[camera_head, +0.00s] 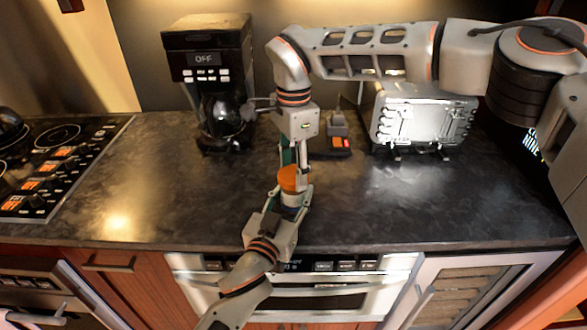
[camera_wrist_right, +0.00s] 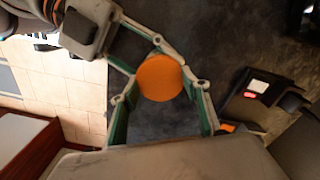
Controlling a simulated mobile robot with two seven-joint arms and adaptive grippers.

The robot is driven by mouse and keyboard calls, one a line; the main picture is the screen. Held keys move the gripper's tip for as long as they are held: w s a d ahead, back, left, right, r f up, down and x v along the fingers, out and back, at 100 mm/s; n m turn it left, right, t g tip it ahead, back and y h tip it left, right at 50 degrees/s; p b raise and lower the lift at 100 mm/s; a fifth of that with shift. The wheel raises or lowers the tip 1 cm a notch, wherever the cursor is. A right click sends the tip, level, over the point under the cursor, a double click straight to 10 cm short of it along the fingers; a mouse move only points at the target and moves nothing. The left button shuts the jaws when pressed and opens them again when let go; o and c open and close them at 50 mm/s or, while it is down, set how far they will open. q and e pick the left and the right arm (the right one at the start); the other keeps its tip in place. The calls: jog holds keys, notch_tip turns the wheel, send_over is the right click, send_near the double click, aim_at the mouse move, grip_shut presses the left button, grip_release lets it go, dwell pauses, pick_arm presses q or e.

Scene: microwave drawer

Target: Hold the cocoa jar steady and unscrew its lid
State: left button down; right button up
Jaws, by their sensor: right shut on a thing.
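The cocoa jar (camera_head: 291,200) stands upright near the counter's front edge, with a pale and blue body under an orange lid (camera_head: 292,179). My right gripper (camera_head: 294,172) comes down from above and is shut on the lid. In the right wrist view the orange lid (camera_wrist_right: 160,77) lies between the right gripper's fingers (camera_wrist_right: 162,92). My left gripper (camera_head: 286,201) comes in from the front with its fingers on both sides of the jar's body, shut on it. The grippers hide much of the jar.
A black coffee maker (camera_head: 207,60) stands behind to the left, and a silver toaster oven (camera_head: 420,115) behind to the right. The dark counter (camera_head: 150,180) is clear left of the jar.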

aim_at(294, 174)
jog(key=n, duration=0.3)
jog(key=shift+n, duration=0.3)
jog(key=n, duration=0.5)
jog(key=shift+r, duration=0.4)
jog(key=shift+r, duration=0.7)
jog(key=shift+r, duration=2.05)
pick_arm(q)
jog(key=c, duration=1.2)
grip_release()
jog(key=shift+s, duration=0.1)
